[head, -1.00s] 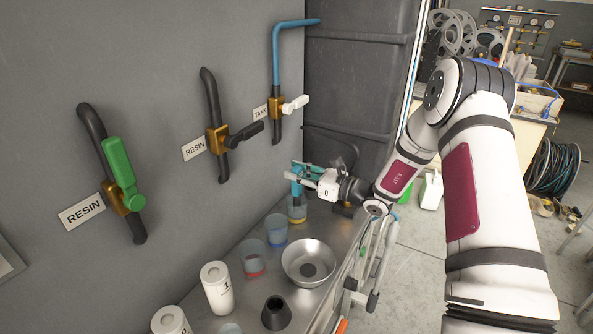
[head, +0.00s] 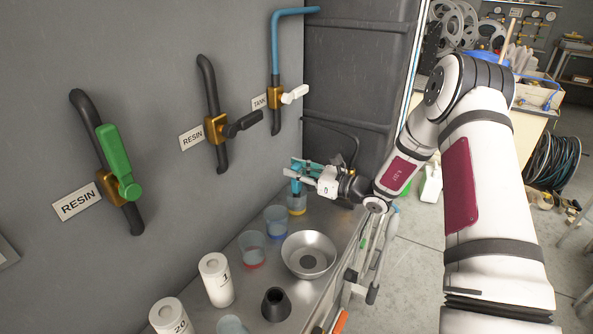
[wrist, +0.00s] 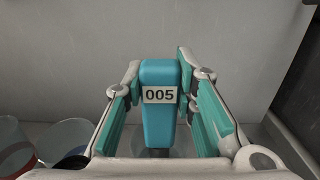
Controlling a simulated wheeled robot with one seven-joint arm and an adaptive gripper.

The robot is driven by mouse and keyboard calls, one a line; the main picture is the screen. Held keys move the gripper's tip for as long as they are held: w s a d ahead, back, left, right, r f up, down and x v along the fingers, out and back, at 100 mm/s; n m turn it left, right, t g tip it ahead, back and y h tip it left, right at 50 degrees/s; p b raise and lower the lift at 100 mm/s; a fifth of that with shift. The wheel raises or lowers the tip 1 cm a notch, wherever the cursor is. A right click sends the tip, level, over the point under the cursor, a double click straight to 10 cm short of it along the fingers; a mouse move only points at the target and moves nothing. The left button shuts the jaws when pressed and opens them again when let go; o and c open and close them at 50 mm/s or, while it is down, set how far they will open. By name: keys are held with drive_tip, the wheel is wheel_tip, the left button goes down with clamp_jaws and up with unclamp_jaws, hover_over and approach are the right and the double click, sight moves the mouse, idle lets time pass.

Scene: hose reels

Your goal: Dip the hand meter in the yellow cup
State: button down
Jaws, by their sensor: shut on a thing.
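The hand meter is a teal block with a white "005" label, upright in the middle of the wrist view (wrist: 158,122). My gripper (wrist: 157,85) is shut on it, with a teal-padded finger on each side. In the head view, my gripper (head: 297,170) holds the meter (head: 296,187) directly over the yellow cup (head: 297,205), a clear cup with a yellow band at its base. The meter's lower end is at the cup's rim; I cannot tell how far inside it is.
The grey wall with valves (head: 215,128) is at left; a dark tank (head: 352,80) is behind.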

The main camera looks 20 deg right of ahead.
drive_tip(key=shift+r, duration=0.1)
drive_tip(key=shift+r+p, duration=2.4)
drive_tip(key=shift+r, duration=2.5)
